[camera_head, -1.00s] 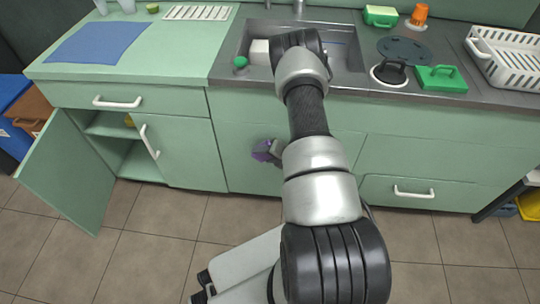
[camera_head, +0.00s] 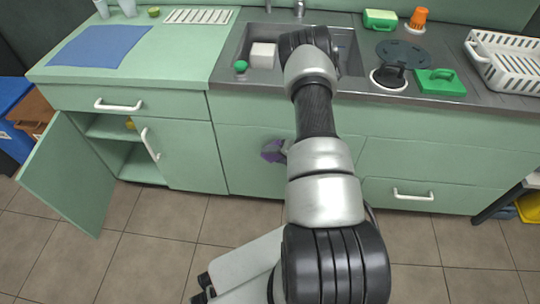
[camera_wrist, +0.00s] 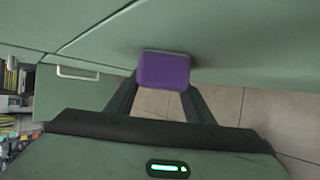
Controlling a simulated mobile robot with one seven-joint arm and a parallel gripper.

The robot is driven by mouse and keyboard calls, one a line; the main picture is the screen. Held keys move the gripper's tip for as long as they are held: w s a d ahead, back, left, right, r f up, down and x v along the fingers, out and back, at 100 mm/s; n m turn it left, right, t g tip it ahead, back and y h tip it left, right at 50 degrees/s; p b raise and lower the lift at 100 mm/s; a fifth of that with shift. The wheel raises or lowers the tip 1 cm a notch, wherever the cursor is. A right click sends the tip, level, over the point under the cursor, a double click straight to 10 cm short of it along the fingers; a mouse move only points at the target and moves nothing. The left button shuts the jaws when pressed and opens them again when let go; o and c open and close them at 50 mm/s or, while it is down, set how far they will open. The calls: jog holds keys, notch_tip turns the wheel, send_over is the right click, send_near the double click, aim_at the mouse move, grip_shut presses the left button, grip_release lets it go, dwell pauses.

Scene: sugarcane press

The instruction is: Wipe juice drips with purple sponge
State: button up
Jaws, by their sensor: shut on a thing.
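A purple sponge (camera_head: 271,151) is in front of the green cabinet front below the sink. In the wrist view the purple sponge (camera_wrist: 163,70) sits between the two fingers of my gripper (camera_wrist: 160,88), which is shut on it. The sponge's far side is close to or against the green panel; I cannot tell if it touches. In the head view my gripper (camera_head: 284,148) is mostly hidden behind my arm. I see no juice drips clearly on the cabinet front (camera_head: 240,150).
The sink (camera_head: 232,75) holds a white block (camera_head: 263,55) and a green item (camera_head: 240,67). A cabinet door (camera_head: 65,175) stands open at left. A drawer handle (camera_head: 413,195) juts out at right. Several items stand on the counter.

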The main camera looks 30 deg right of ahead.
jog(key=shift+s+d, duration=2.85)
jog(key=shift+d, duration=1.5)
jog(key=shift+w+a+b, duration=0.15)
jog(key=shift+w+a, duration=0.8)
jog(key=shift+a, duration=0.55)
jog(key=shift+w+a+b, duration=0.1)
jog(key=shift+w+a, duration=0.9)
jog(key=shift+a, duration=0.45)
jog(key=shift+w+a+b, duration=0.15)
jog(key=shift+w+a, duration=0.8)
jog(key=shift+a, duration=0.55)
jog(key=shift+w+a+r, duration=0.1)
jog(key=shift+w+a, duration=1)
jog(key=shift+a, duration=0.15)
jog(key=s+a, duration=0.3)
jog(key=s, duration=0.2)
jog(key=shift+a, duration=0.15)
jog(key=shift+s, duration=0.15)
jog(key=shift+s+a, duration=0.9)
jog(key=shift+s, duration=0.3)
